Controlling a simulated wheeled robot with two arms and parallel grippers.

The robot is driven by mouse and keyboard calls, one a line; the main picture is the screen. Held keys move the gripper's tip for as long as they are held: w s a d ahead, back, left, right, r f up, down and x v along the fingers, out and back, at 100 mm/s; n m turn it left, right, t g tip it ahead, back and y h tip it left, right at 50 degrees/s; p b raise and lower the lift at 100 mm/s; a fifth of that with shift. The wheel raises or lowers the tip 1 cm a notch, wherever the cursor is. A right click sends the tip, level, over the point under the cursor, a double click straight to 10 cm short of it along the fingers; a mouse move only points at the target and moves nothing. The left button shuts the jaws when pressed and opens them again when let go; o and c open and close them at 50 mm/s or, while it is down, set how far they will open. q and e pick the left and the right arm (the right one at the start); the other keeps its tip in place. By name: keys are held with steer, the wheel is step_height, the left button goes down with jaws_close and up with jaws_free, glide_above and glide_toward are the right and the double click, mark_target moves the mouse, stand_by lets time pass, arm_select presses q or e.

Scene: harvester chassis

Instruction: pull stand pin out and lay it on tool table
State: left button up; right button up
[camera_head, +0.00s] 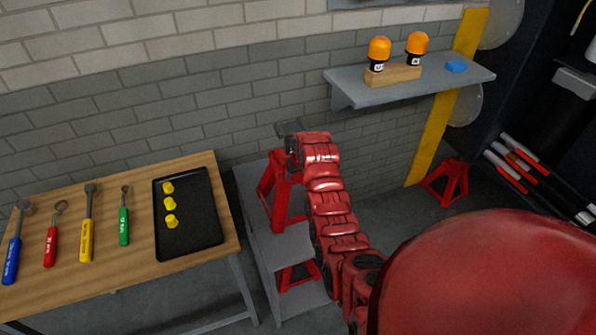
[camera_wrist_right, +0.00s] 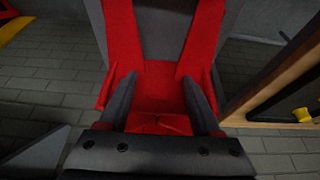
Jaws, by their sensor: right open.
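A red stand (camera_head: 275,200) stands on a grey shelf unit (camera_head: 248,190) right of the wooden tool table (camera_head: 105,215). My right gripper (camera_head: 290,128) is above this stand in the head view, partly hiding its top together with my red arm. In the right wrist view, my right gripper (camera_wrist_right: 160,95) is open, with its dark fingers apart and a red stand (camera_wrist_right: 204,30) showing between and beyond them. I cannot tell whether they touch it. I cannot make out a stand pin in either view. My left gripper is not in view.
The table holds several hand tools and a black tray (camera_head: 200,220) with yellow pieces (camera_head: 169,203). A grey wall shelf (camera_head: 430,88) carries orange-capped bottles (camera_head: 378,50) and a blue item (camera_head: 456,67). Another red stand (camera_head: 446,182) is on the floor. The table's front strip is bare.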

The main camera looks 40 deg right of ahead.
steer(key=shift+f, duration=0.15)
jaws_close()
stand_by(0.4)
